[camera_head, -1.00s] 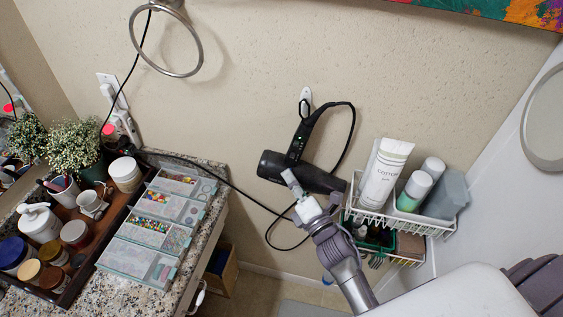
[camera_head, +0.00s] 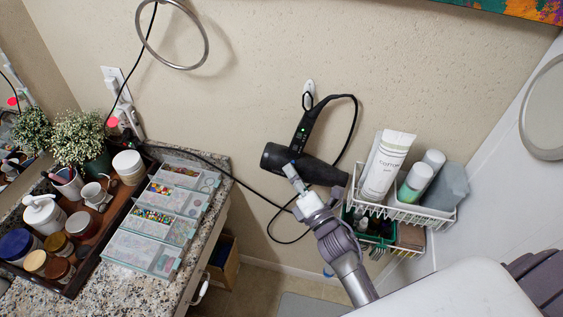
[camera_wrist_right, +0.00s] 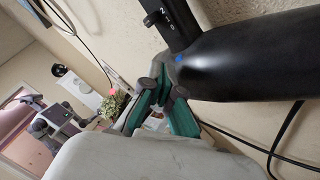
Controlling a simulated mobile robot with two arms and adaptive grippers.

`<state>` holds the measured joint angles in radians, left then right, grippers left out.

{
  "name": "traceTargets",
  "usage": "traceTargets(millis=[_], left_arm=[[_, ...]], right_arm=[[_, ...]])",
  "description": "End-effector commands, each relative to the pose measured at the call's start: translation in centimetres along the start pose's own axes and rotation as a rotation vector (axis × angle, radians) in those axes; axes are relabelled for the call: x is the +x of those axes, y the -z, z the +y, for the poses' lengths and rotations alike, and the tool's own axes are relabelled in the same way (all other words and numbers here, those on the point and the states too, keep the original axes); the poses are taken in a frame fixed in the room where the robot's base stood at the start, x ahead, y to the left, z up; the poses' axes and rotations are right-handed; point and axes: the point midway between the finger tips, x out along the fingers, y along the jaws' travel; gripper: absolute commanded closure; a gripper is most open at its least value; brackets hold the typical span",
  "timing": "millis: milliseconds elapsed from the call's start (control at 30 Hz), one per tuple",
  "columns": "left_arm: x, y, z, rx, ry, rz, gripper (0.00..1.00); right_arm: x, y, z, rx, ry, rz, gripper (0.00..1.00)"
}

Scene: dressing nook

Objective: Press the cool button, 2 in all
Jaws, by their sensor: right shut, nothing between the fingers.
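A small blue button (camera_wrist_right: 179,59) shows on the dryer where handle and barrel meet. My right gripper (camera_head: 288,168) is shut and empty, its tips in front of the barrel. In the right wrist view the right gripper (camera_wrist_right: 164,78) has its tips just below and left of the button; contact cannot be told. My left gripper is not in view.
A white wire basket (camera_head: 440,222) with a tube and bottles hangs right of the dryer. A granite counter (camera_head: 212,160) with jars and clear bead boxes (camera_head: 140,252) is at left. A black cord (camera_head: 250,190) runs across the wall behind my right gripper.

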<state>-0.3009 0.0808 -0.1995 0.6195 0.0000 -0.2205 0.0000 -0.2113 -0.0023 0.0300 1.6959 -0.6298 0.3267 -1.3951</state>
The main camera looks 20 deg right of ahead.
Motion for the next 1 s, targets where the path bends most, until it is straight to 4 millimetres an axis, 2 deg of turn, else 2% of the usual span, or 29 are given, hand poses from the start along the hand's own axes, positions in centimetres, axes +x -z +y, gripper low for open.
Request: traceTargets(millis=[167, 1000], left_arm=[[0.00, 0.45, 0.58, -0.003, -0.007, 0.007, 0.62], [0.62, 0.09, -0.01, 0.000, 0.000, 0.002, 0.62]], right_arm=[[0.02, 0.13, 0.09, 0.000, 0.000, 0.000, 1.00], [0.52, -0.23, -0.80, 0.001, 0.000, 0.000, 1.00]])
